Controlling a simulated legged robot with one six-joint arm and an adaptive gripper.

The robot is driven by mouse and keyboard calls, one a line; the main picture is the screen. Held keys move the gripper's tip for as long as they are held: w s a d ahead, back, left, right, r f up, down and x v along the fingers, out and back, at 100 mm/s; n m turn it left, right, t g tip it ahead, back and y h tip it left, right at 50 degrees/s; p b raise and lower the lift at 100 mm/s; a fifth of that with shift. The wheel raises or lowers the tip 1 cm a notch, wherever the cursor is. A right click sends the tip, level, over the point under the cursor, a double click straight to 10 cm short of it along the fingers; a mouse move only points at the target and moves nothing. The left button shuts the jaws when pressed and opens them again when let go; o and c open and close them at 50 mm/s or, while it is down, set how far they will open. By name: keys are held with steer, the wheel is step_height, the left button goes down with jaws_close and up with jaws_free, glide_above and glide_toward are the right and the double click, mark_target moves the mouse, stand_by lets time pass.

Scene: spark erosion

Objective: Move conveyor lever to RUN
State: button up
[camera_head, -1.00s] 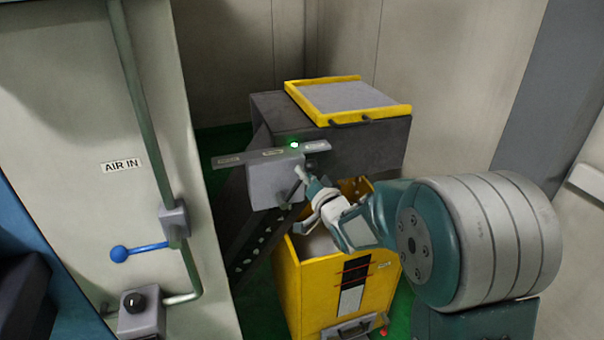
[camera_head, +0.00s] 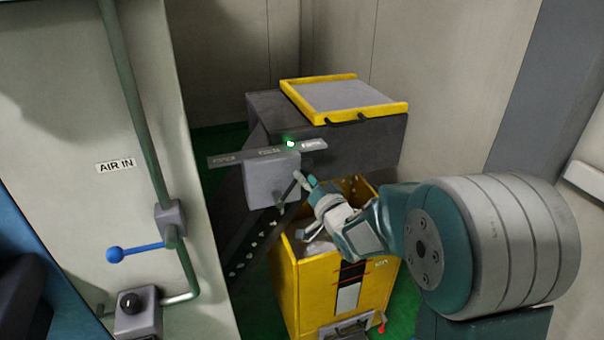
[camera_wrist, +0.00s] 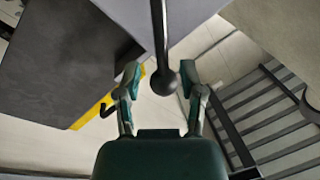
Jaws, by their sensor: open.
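The conveyor lever is a dark rod (camera_wrist: 158,35) ending in a round dark knob (camera_wrist: 164,82) in the wrist view. The knob lies between my two spread fingers, nearer the right one, with a gap visible on the left. Whether it touches the right finger I cannot tell. In the head view the lever is small and partly hidden at the front of a grey box (camera_head: 270,182). My gripper (camera_head: 306,205) is open beside that box; in the wrist view it (camera_wrist: 160,80) is open around the knob. A label plate (camera_head: 240,157) tops the box; its words are too small to read.
A yellow bin (camera_head: 318,290) stands below my gripper. A dark housing with a yellow-framed lid (camera_head: 345,96) is behind. A panel at left has a blue-handled valve (camera_head: 138,250) and a pipe.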

steer(key=v, duration=0.9)
steer(key=shift+s+d, duration=0.2)
steer(key=shift+d, duration=0.05)
steer(key=shift+f, duration=0.1)
steer(key=s+d+r+g+h, duration=0.2)
steer(key=s+d+g+h, duration=0.2)
steer(key=s+d+h, duration=0.3)
steer(key=s+n+g+h, duration=0.1)
steer(key=s+g, duration=0.6)
steer(key=s, duration=1.1)
steer(key=shift+a+f+n+g, duration=0.35)
steer(key=shift+a+n+g, duration=0.05)
steer(key=shift+n, duration=0.1)
